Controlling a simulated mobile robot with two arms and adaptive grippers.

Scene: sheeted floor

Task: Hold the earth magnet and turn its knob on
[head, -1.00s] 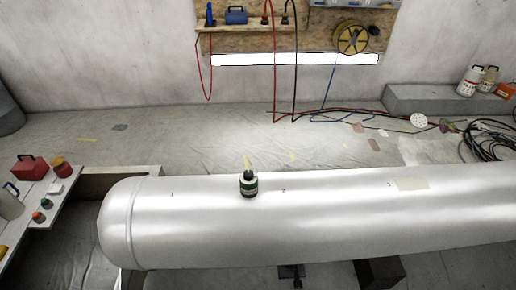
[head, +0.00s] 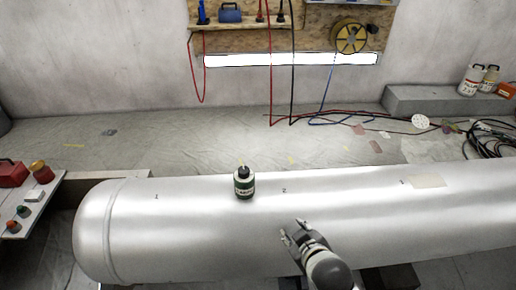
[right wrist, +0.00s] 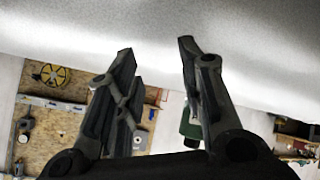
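A small upright cylinder with a black top, a dark green body and a pale lettered band (head: 244,184) stands on top of the silver tank (head: 130,225). It seems to be the earth magnet; its knob setting is too small to tell. My right gripper (head: 291,230) is open and empty, over the tank's near side, in front and to the right of the cylinder and apart from it. In the right wrist view the open fingers (right wrist: 156,46) show with the pale tank behind them. A green piece (right wrist: 190,128), probably the cylinder, is partly hidden behind one finger. My left gripper is not in view.
A white bench (head: 48,197) with a red box (head: 11,173) and coloured knobs stands at the left. A cable reel (head: 351,38) hangs on the wall board. Cables (head: 490,140) lie on the floor at the right. The tank top around the cylinder is clear.

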